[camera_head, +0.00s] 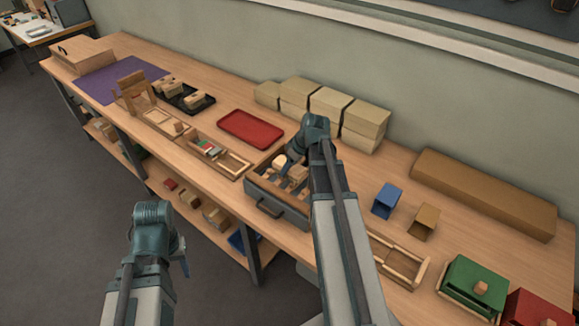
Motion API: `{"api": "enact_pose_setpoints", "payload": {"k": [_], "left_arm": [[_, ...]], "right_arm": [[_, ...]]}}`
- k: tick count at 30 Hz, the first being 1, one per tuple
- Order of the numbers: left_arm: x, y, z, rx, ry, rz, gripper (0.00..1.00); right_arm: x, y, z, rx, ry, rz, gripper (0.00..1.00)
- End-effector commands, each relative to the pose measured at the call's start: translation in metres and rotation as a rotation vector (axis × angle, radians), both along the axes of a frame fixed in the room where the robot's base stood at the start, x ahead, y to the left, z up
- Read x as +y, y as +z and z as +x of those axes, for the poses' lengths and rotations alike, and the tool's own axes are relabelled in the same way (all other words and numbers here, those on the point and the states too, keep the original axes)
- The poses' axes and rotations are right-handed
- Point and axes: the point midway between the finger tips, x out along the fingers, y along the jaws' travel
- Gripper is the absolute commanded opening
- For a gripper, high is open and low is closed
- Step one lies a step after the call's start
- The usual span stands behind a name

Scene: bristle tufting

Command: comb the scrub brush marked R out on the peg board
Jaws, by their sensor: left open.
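Several small tan wooden blocks, possibly brushes, sit on a black tray (176,103) toward the left; no letter R is readable on any. An upright wooden frame (133,92) stands left of the tray; I cannot tell whether it is the peg board. My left gripper (182,258) is open and empty, low in front of the bench and away from these things. My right gripper (289,167) is over a grey open drawer (276,205) holding wooden pieces; its fingers are partly hidden, and I cannot tell if it grips one.
A red tray (251,128) lies mid-bench. Stacked tan boxes (330,107) and a long brown block (484,194) stand along the back. Blue (387,200) and brown (424,222) holders and a green box (473,283) are on the right.

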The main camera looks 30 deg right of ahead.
Motion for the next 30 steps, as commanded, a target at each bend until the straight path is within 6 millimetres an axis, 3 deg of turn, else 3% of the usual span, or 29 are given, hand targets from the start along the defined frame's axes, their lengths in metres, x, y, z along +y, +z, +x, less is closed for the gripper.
{"api": "enact_pose_setpoints", "payload": {"k": [30], "left_arm": [[0.000, -0.012, 0.000, 0.000, 0.000, 0.000, 0.50]], "right_arm": [[0.000, -0.012, 0.000, 0.000, 0.000, 0.000, 0.13]]}}
